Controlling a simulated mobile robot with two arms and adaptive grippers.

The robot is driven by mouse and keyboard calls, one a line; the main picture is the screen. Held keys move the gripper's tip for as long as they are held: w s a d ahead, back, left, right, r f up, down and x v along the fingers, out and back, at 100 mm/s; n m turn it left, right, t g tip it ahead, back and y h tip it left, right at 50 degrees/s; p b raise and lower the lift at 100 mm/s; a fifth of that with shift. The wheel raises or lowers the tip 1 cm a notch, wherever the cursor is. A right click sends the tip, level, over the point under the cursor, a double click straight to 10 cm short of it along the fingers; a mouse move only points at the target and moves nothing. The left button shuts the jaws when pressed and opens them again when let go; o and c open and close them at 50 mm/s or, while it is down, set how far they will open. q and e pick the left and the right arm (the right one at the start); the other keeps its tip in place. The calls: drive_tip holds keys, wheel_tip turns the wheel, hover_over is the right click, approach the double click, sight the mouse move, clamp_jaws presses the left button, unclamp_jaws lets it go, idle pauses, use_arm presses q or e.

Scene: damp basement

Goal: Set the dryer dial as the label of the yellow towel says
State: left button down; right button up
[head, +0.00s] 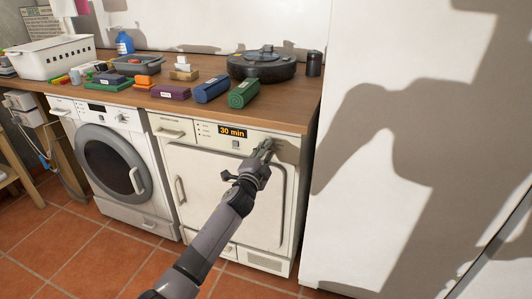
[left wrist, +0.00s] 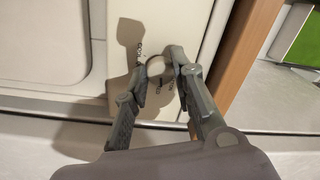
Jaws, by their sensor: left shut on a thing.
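The dryer (head: 215,190) is the white machine under the right part of the counter. Its display (head: 232,131) reads "30 min". My left gripper (head: 266,148) is at the right end of the dryer's control panel and hides the dial in the head view. In the left wrist view the round pale dial (left wrist: 155,67) is between the two fingers of my left gripper (left wrist: 160,72), which is shut on it. I cannot make out a yellow towel. My right gripper is not in view.
Purple (head: 171,93), blue (head: 211,89) and green (head: 243,92) rolled or folded cloths lie along the counter (head: 285,108). A dark round appliance (head: 262,68) stands behind them. A washer (head: 110,165) stands left of the dryer. A white basket (head: 57,60) is at far left.

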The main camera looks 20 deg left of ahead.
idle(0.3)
use_arm(q)
drive_tip(key=c, duration=1.3)
unclamp_jaws()
drive_tip(key=shift+c, duration=0.2)
drive_tip(key=s, duration=1.2)
drive_tip(key=shift+a+f, duration=0.2)
drive_tip(key=shift+f, duration=0.1)
